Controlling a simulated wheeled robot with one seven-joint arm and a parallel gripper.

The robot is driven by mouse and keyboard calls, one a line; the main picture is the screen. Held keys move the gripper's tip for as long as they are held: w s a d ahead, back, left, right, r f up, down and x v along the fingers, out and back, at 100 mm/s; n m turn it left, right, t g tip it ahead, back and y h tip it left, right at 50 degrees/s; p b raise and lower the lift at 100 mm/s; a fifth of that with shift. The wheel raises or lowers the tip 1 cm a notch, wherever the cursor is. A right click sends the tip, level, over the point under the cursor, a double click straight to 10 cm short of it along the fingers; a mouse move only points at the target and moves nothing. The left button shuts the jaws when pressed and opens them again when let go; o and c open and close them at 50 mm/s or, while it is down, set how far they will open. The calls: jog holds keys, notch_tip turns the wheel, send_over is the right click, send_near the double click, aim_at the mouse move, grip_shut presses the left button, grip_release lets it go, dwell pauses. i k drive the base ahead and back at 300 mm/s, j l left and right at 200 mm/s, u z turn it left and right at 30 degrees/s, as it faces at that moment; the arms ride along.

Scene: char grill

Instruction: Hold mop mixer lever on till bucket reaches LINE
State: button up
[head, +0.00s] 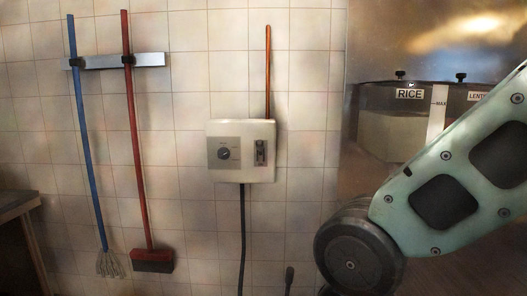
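A cream wall box (240,174) is mounted on the tiled wall near the middle of the head view. Its left half has a grey panel with a round dial (224,153). Its right half has a small dark lever or switch (262,152), too small to tell its position. A copper pipe (268,70) enters the box from above and a black hose (242,240) hangs from below, leaving the picture at the bottom. No bucket and no mark reading LINE show in view. My arm comes in from the right, and my gripper is out of view.
A blue-handled mop (87,150) and a red-handled broom (137,150) hang from a metal rail (150,60). A steel surface with containers labelled RICE (409,94) and LENT (478,96) stands right. A dark counter (16,204) edges the left. A thin dark rod (288,278) shows at the bottom.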

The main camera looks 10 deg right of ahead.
aim_at(259, 143)
jog(key=j, duration=0.35)
jog(key=i+j, duration=0.25)
jog(key=j, duration=0.15)
jog(key=i+j, duration=0.2)
jog(key=j, duration=0.15)
jog(key=i, duration=0.25)
